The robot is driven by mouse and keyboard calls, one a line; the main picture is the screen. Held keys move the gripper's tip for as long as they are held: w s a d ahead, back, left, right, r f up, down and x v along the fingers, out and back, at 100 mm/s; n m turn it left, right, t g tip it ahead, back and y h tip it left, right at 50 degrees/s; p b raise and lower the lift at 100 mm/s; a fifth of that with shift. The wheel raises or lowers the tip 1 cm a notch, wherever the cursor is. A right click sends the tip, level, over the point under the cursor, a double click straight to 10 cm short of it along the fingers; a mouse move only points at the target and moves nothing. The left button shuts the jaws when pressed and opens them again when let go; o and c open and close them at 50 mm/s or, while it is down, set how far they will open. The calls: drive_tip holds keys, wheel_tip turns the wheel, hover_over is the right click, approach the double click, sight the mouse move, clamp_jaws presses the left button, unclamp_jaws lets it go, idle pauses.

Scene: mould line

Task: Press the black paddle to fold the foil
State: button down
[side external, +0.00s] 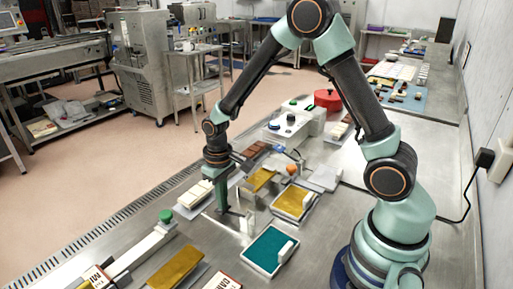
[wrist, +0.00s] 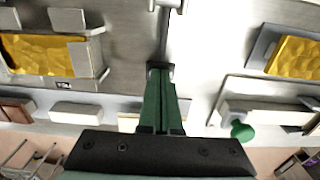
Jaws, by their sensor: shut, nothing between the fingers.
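My gripper (side external: 222,210) points down with its green fingers together and nothing between them. In the wrist view its fingertips (wrist: 160,70) are at a small dark piece, which looks like the black paddle (wrist: 172,69). A pale rod runs from that piece toward the top of the picture. In the side view the dark paddle (side external: 236,212) is beside the fingertips. I cannot tell whether they touch. Gold foil (wrist: 45,57) lies in a grey-walled station left of the fingers. It also shows in the side view (side external: 260,180), behind the gripper.
More gold foil lies on a tray (side external: 295,203) and on a near plate (side external: 177,268). A teal tray (side external: 268,252) stands right of the gripper. A green-knobbed bar (side external: 166,216) is to the left. Machines and a red round object (side external: 328,100) stand farther back.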

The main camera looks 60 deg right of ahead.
wheel_tip(320, 180, up, 10)
idle(1.7)
drive_tip(key=s+d+r+t, duration=0.1)
drive_tip(key=s+r+t, duration=0.4)
drive_tip(key=s+r, duration=0.6)
drive_tip(key=shift+d+r+t, duration=0.25)
drive_tip(key=shift+t, duration=0.05)
idle(0.6)
